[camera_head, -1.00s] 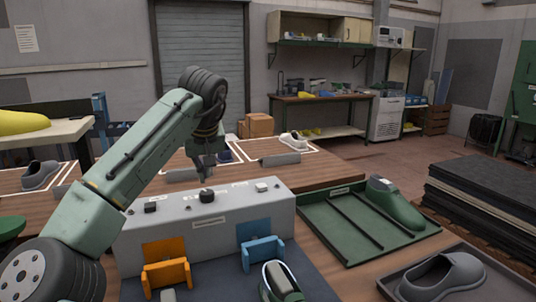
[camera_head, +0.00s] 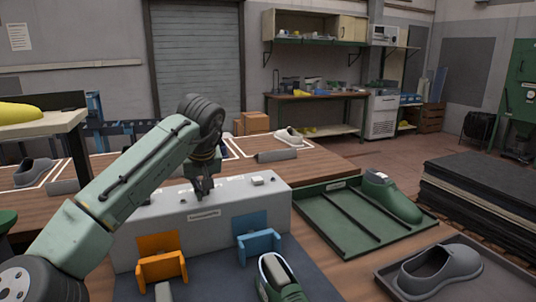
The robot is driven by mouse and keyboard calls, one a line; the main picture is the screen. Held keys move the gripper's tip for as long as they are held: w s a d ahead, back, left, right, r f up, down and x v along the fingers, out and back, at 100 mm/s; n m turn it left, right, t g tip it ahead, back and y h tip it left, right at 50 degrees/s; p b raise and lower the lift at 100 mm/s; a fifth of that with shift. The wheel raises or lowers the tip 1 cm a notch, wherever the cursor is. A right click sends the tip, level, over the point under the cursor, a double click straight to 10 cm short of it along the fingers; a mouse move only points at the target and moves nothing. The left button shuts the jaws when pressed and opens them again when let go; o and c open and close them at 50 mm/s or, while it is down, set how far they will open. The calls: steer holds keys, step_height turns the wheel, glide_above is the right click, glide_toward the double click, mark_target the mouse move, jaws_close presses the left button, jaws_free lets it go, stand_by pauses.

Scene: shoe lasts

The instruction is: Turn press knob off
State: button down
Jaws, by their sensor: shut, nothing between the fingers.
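The grey press housing (camera_head: 262,204) stands at the centre of the bench, with controls along its top. My gripper (camera_head: 203,193) is shut and points down at the middle of the housing's top, where a dark round knob stood in the earlier view. That knob is now largely hidden by my gripper, and I cannot tell whether the fingers touch it. A small pale button (camera_head: 257,180) sits to the right on the top. The dark knob on the left side is mostly hidden by my arm.
An orange holder (camera_head: 161,266) and a blue holder (camera_head: 260,245) stand in front of the housing. A green shoe (camera_head: 280,280) is at the front. To the right are a green tray (camera_head: 345,237) with a green last (camera_head: 390,197) and a grey shoe (camera_head: 437,272).

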steer(key=shift+w+p, duration=0.3)
steer(key=shift+w, duration=0.05)
stand_by(0.7)
steer(key=shift+w+d+p, duration=0.25)
steer(key=shift+d+p, duration=0.4)
steer(key=shift+p, duration=0.1)
stand_by(0.4)
steer(key=shift+s+f, duration=0.1)
steer(key=shift+s+d, duration=0.15)
steer(key=shift+s, duration=0.05)
step_height(320, 180, up, 6)
stand_by(0.7)
